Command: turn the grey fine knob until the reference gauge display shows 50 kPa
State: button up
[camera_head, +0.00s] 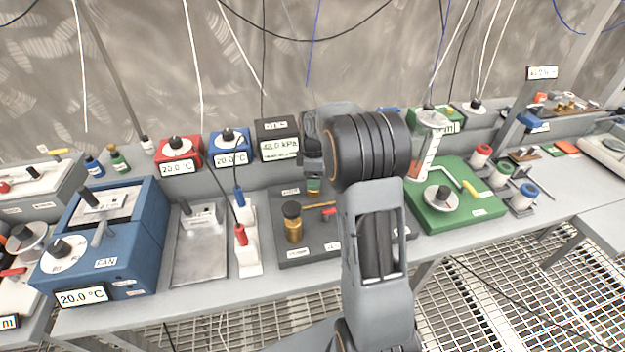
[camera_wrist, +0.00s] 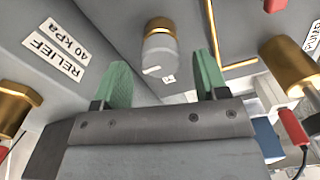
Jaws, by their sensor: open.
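The grey fine knob (camera_wrist: 160,54), with a brass part at one end, shows in the wrist view between the two green fingertips of my gripper (camera_wrist: 162,63). The gripper is open, with a gap visible on both sides of the knob; I cannot tell the depth between them. In the camera_head view my arm hides the knob and most of the gripper. The reference gauge display (camera_head: 280,148), on a dark box behind the bench plate, reads forty-something kPa; its second digit is unclear.
Below the gauge, a dark plate (camera_head: 291,252) bears a brass fitting (camera_head: 293,230) and a red handle. In the wrist view a RELIEF 40 kPa label (camera_wrist: 56,48) and brass parts (camera_wrist: 288,62) flank the gripper. A green unit (camera_head: 460,222) stands right, a white stand (camera_head: 247,262) left.

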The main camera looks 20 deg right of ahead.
jog(key=shift+f, duration=0.8)
jog(key=shift+c, duration=0.4)
jog(key=c, duration=0.7)
jog(key=shift+a, duration=0.25)
jog(key=shift+c, duration=0.8)
jog(key=shift+d, duration=0.2)
jog(key=m, duration=0.9)
jog(key=shift+m, duration=0.3)
jog(key=shift+r+m, duration=0.1)
jog(key=shift+m, duration=0.2)
